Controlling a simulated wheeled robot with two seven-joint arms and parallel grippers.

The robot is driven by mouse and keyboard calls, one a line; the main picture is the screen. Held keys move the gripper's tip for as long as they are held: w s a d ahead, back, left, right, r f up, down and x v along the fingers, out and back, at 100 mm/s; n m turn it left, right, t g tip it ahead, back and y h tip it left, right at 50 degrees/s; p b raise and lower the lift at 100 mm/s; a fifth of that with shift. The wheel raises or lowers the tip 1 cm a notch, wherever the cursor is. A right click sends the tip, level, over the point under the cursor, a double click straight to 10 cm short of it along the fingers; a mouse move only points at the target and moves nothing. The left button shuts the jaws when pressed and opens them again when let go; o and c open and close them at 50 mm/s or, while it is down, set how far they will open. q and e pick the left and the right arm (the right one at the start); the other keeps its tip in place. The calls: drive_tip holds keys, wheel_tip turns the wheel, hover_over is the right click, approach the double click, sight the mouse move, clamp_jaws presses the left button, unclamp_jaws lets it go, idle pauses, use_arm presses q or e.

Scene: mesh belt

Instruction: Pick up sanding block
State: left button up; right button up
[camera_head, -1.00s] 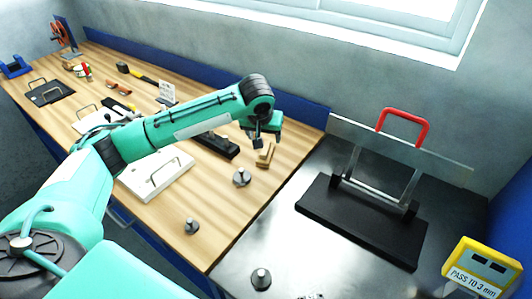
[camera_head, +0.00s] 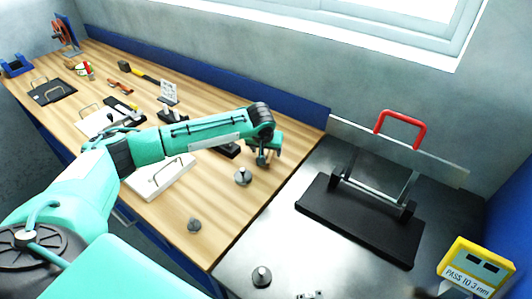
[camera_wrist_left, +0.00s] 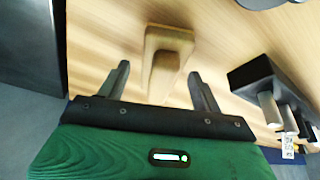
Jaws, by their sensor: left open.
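The sanding block (camera_wrist_left: 168,42) is a tan wooden block with a raised, narrower grip on top. It lies on the wooden bench and shows in the left wrist view, just ahead of and partly between the fingers. My left gripper (camera_head: 263,160) is open over the right end of the bench. It also shows in the left wrist view (camera_wrist_left: 159,73), with one finger on each side of the block's grip and nothing clasped. In the head view the gripper mostly hides the block. My right gripper cannot be made out.
A black block-shaped tool (camera_wrist_left: 262,80) lies to the right of the sanding block in the wrist view. A black stand with a clear panel (camera_head: 360,222) is on the dark table at right.

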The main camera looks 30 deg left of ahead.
use_arm(q)
drive_tip(key=c, duration=1)
drive_tip(key=shift+c, duration=1.1)
drive_tip(key=shift+r, duration=0.1)
wheel_tip(320, 180, up, 20)
drive_tip(key=b, duration=0.3)
